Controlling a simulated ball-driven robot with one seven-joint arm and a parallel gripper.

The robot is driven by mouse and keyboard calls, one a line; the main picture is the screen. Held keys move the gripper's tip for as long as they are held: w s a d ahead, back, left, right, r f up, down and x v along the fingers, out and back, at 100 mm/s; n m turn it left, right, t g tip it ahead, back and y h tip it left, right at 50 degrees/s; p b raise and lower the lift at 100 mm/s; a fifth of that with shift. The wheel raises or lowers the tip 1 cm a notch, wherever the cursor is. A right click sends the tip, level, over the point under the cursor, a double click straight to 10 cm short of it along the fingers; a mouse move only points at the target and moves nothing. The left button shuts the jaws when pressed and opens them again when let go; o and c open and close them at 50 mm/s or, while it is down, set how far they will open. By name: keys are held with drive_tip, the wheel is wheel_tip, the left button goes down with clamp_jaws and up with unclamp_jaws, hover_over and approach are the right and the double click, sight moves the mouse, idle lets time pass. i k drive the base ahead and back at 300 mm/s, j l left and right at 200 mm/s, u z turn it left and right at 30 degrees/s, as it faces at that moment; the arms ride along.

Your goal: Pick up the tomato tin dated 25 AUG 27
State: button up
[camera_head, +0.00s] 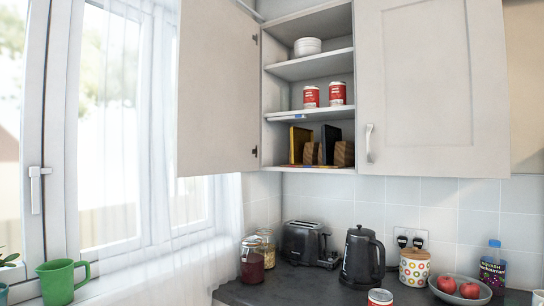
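Two red and white tins stand upright side by side on the middle shelf of the open wall cupboard, the left tin (311,97) and the right tin (337,93). A third red and white tin (380,298) stands on the counter at the bottom edge and is partly cut off. All are too small for me to read any date. My gripper is not in view.
The left cupboard door (219,90) is open; the right door (432,85) is shut. White bowls (307,47) are above the tins, books (299,143) below. The counter holds jars, a toaster (307,243), a kettle (361,258), a patterned canister (414,268), a fruit bowl (459,295) and a bottle (492,268).

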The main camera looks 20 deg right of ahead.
sight(338, 90)
drive_tip(key=i+j+z, duration=0.65)
drive_tip(key=i, duration=0.25)
